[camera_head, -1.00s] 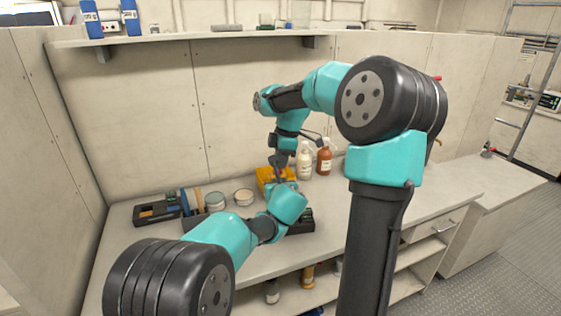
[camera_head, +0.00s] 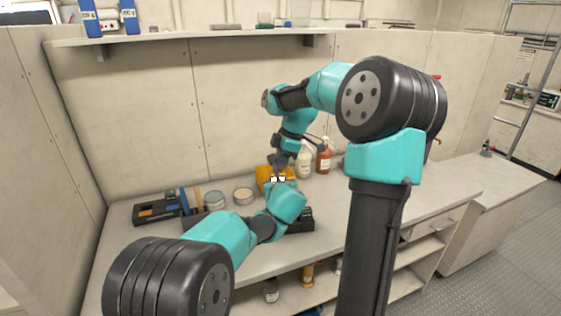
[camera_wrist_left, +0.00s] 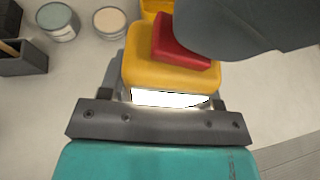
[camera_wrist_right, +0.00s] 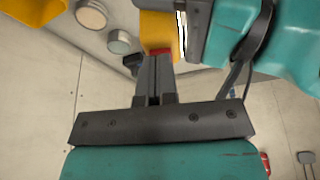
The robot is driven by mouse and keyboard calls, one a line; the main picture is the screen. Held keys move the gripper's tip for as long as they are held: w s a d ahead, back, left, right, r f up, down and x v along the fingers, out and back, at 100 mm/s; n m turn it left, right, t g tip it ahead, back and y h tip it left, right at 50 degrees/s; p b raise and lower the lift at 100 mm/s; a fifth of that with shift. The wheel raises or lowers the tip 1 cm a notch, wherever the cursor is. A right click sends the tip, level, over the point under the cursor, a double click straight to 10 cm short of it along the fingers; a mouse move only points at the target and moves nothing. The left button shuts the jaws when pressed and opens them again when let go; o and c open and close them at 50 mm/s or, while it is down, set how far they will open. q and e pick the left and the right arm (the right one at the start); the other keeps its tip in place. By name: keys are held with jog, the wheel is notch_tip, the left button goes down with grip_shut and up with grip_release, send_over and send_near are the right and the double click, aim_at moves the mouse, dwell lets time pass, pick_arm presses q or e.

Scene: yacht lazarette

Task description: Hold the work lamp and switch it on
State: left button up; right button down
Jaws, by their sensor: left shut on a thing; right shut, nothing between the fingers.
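The work lamp has a yellow body (camera_wrist_left: 150,70) and a red switch (camera_wrist_left: 183,42) on top. Its face (camera_wrist_left: 170,98) glows bright white, and this also shows as a white patch in the head view (camera_head: 277,180). My left gripper (camera_wrist_left: 168,90) is shut on the lamp and holds it above the counter. My right gripper (camera_wrist_right: 154,65) is shut and empty, with its fingertips at the red switch (camera_wrist_right: 160,52) in the right wrist view. They look touching or nearly so; exact contact is hidden. In the head view my right gripper (camera_head: 280,163) is just above the lamp.
A yellow bin (camera_head: 262,176) stands behind the lamp. Spray bottles (camera_head: 323,156) are to its right, and round tins (camera_head: 215,199) and a dark organiser (camera_head: 157,212) to its left. A shelf (camera_head: 180,39) runs above. The counter's right part is clear.

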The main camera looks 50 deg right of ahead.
jog(key=shift+w+a+r, duration=0.15)
jog(key=shift+w+a, duration=0.3)
pick_arm(q)
jog(key=shift+s, duration=0.1)
pick_arm(e)
jog(key=shift+r, duration=0.25)
jog(key=s+d+v, duration=0.1)
jog(key=v, duration=1.2)
jog(key=shift+s+d+f, duration=0.2)
jog(key=shift+s+d, duration=0.05)
jog(key=shift+s, duration=0.05)
pick_arm(q)
jog(key=o, duration=1.2)
